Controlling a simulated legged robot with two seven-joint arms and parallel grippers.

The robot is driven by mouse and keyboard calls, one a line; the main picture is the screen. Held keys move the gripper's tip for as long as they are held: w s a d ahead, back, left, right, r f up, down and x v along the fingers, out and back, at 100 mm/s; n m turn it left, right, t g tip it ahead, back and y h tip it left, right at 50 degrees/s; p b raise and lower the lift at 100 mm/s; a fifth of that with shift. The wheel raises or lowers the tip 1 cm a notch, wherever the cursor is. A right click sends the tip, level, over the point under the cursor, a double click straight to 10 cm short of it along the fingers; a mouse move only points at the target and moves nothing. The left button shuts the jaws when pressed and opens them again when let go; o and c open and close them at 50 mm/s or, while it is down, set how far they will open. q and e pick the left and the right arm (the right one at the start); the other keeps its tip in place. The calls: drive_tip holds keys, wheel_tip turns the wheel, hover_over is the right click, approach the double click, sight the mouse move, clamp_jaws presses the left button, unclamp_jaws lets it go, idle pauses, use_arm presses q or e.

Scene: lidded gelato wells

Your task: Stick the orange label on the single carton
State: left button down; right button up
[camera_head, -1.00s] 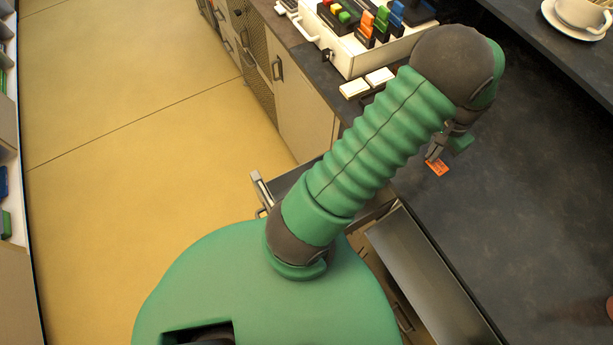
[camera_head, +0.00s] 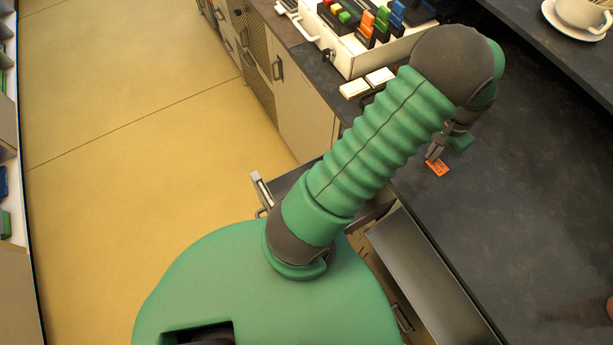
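The orange label (camera_head: 437,169) is a small flat piece with dark marks on the dark countertop, right of my raised arm. I cannot make out a thing that is clearly the single carton. My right gripper is not in view.
A white case (camera_head: 350,62) with coloured pieces stands at the back of the counter. Two small white blocks (camera_head: 354,88) lie before it. A cup on a saucer (camera_head: 556,22) sits on a raised ledge. The dark countertop (camera_head: 520,200) right of the label is clear.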

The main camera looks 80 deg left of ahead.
use_arm(q)
drive_tip(key=shift+w+d+r+p, duration=0.1)
drive_tip(key=shift+d+r+p, duration=0.15)
drive_tip(key=shift+r+p, duration=0.65)
drive_tip(key=shift+w+d+r+p, duration=0.1)
drive_tip(key=shift+d+r+p, duration=0.1)
drive_tip(key=shift+r+p, duration=0.6)
idle(0.4)
wheel_tip(320, 180, up, 5)
drive_tip(key=p, duration=0.4)
idle(0.4)
